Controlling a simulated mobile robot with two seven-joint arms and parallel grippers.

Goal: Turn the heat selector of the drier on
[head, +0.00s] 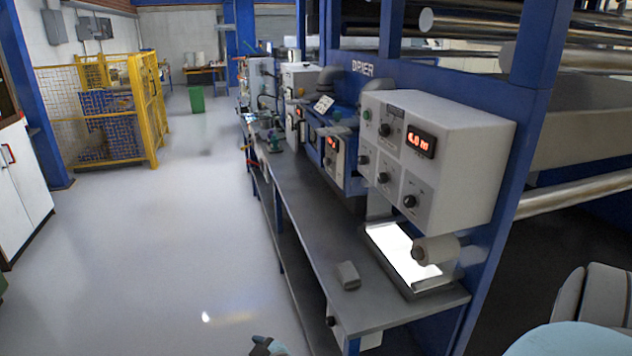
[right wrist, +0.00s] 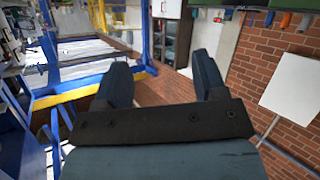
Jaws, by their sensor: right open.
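The drier (head: 362,68) is a blue machine on the right of the head view, with its name on the frame. A white control box (head: 470,165) on its front has several black knobs, among them a lower right knob (head: 410,201), a lower left knob (head: 383,178) and an upper knob (head: 385,130). A red lit display (head: 421,141) is also on it. The labels are too small to read, so I cannot tell which knob is the heat selector. My right gripper (right wrist: 162,75) is open and empty, away from the box. A small dark teal part, possibly my left gripper (head: 268,346), shows at the bottom edge.
A long grey bench (head: 300,200) runs below the box. A small grey block (head: 347,275) and a lit white panel (head: 400,252) with a roller (head: 438,249) beside it sit at its near end. The floor (head: 170,250) left of the bench is clear. A yellow cage (head: 150,110) stands farther back.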

